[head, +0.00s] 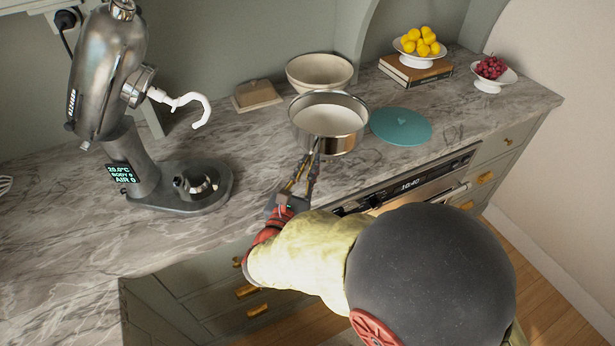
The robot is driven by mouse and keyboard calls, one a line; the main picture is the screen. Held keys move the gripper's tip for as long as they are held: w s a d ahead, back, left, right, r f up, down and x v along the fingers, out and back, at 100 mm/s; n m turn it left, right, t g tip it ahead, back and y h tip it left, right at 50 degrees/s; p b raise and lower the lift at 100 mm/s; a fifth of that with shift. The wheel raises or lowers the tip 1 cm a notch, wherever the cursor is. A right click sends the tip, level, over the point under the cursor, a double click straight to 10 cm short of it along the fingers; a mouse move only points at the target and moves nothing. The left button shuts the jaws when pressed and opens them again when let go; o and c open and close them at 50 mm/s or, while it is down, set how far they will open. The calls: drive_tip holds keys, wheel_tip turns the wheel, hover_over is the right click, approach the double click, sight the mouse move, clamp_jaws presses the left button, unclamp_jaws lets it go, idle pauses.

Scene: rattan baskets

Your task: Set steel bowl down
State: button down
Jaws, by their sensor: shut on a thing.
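The steel bowl (329,143) is a round, shiny vessel with a pale inside, in the middle of the head view. It looks upright and level, at or just over the marble counter (262,142); I cannot tell whether its base touches. The fingertips are small in this view and partly merge with the bowl's edge.
A stand mixer (185,190) stands left. A cream bowl (319,72) and a beige butter dish (257,95) are behind. A teal disc (401,126) lies close right. Lemons (420,42) on books (415,72) and a berry dish (491,77) are farther right.

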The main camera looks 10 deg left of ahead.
drive_tip(key=shift+w+a+f, duration=0.1)
drive_tip(key=shift+w+f, duration=0.05)
wheel_tip(320, 180, down, 3)
drive_tip(key=shift+w+a+f+b, duration=0.15)
drive_tip(key=shift+f+b, duration=0.05)
drive_tip(key=shift+b, duration=0.5)
drive_tip(key=c, duration=2)
unclamp_jaws()
drive_tip(key=shift+f, duration=0.1)
drive_tip(key=shift+o, duration=0.8)
drive_tip(key=p+v, duration=0.2)
drive_tip(key=v, duration=1)
drive_tip(key=shift+p, duration=0.4)
